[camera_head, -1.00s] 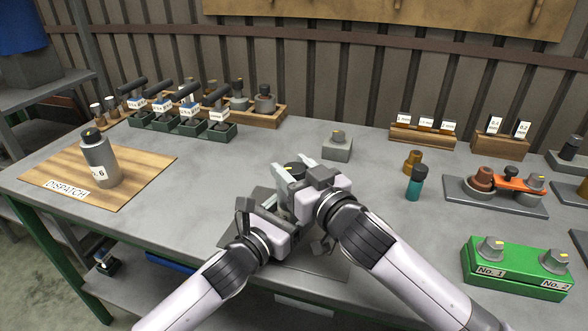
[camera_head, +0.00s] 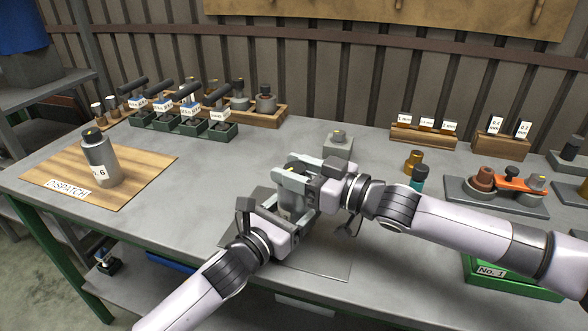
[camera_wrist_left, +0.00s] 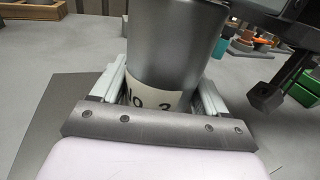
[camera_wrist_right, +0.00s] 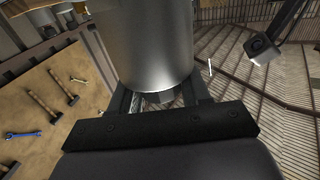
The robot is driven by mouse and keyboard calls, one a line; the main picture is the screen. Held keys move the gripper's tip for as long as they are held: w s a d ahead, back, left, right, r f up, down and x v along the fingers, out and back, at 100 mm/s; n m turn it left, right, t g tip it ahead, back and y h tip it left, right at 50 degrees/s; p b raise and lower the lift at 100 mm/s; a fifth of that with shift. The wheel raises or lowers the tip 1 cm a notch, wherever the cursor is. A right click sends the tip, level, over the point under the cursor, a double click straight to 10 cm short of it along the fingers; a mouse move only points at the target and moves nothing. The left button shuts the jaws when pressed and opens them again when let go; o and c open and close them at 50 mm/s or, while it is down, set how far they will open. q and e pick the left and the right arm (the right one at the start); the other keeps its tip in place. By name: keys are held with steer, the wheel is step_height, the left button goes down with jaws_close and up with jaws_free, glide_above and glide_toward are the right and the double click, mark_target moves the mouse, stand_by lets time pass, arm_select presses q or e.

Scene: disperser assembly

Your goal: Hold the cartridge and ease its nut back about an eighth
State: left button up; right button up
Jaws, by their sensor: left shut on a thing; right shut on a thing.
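The cartridge (camera_head: 291,204) is a grey cylinder standing upright on a dark mat at the front middle of the bench. Its label, seen in the left wrist view (camera_wrist_left: 155,103), appears to read No. 3. My left gripper (camera_head: 279,214) is shut around its body, low down. My right gripper (camera_head: 294,178) is at the cartridge's top, pointing left, and shut on the nut (camera_wrist_right: 160,97). In the right wrist view, the nut sits between the fingers under the grey cylinder (camera_wrist_right: 147,45). In the head view the right fingers hide most of the nut.
A grey block (camera_head: 338,143) stands close behind the right gripper. A teal bottle (camera_head: 419,178) and a green No. 1 stand (camera_head: 490,273) lie near my right arm. Another cartridge (camera_head: 98,158) stands on the dispatch board (camera_head: 145,172) at left. The bench between is clear.

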arm_select(q)
steer(key=shift+d, duration=0.1)
arm_select(e)
steer(key=shift+s+a, duration=0.1)
steer(key=shift+s, duration=0.05)
stand_by(0.3)
steer(key=o, duration=0.9)
steer(key=shift+o, duration=0.4)
steer(key=shift+s+d, duration=0.15)
steer(key=shift+d, duration=0.55)
steer(key=v, duration=1)
steer(key=shift+s+d, duration=0.3)
arm_select(q)
steer(key=o, duration=1.4)
steer(key=shift+o, duration=0.2)
